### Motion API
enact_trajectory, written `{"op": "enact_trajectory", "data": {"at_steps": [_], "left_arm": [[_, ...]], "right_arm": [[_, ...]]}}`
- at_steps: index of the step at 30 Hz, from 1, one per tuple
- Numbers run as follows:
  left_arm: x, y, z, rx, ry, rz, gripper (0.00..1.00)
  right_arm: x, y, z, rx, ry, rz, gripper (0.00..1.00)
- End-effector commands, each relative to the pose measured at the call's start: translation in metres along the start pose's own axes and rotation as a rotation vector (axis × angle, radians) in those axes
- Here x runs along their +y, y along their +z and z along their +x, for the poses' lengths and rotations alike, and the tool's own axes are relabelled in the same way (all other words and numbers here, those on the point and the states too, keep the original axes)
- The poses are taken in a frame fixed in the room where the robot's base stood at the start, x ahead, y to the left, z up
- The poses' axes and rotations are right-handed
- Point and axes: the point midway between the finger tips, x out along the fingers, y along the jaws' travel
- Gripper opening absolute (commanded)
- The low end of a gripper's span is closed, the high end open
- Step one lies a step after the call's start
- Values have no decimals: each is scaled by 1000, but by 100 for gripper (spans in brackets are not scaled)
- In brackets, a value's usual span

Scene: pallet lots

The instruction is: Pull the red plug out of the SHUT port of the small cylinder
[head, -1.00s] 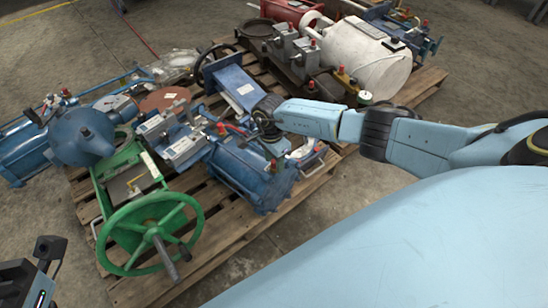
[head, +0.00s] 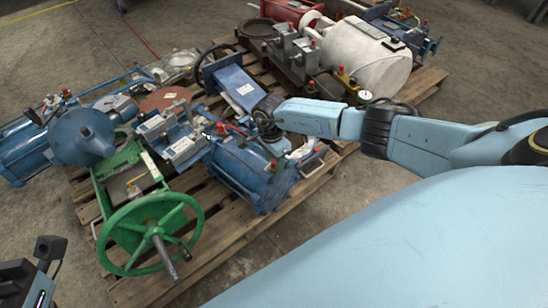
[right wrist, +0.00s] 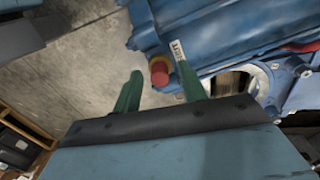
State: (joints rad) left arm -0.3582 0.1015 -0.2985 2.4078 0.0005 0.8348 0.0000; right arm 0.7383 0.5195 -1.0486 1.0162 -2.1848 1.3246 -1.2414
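The red plug (right wrist: 159,77) shows in the right wrist view, seated in a brassy ring at the edge of the blue small cylinder (right wrist: 215,28). A white tag (right wrist: 177,48) with dark lettering, which seems to read SHUT, is beside it. My right gripper (right wrist: 158,82) is open. Its two green fingers stand on either side of the plug, with a visible gap to the left finger. In the head view the blue cylinder (head: 238,172) lies on the pallet, and my right gripper (head: 268,138) is over its right end, its fingers hard to make out.
A green handwheel (head: 150,232) stands at the near left of the wooden pallet (head: 215,255). A blue box-shaped part (head: 232,88) is just behind my right gripper. A white tank (head: 365,60) lies on a pallet behind. Bare concrete floor is in front.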

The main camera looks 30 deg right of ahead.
Motion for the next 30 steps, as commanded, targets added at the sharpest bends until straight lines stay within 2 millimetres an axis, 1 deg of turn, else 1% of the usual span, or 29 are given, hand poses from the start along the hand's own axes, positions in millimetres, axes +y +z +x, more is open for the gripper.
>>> {"op": "enact_trajectory", "data": {"at_steps": [1, 10, 24, 30], "left_arm": [[0, 0, 0, 0, 0, 0, 36], [0, 0, 0, 0, 0, 0, 36], [-1, 1, 0, -2, -1, 2, 36], [0, -1, 4, -1, -1, 1, 36]], "right_arm": [[0, 0, 0, 0, 0, 0, 39], [0, 0, 0, 0, 0, 0, 0], [0, 0, 0, 0, 0, 0, 0], [0, 0, -6, 0, 0, 0, 0]]}}
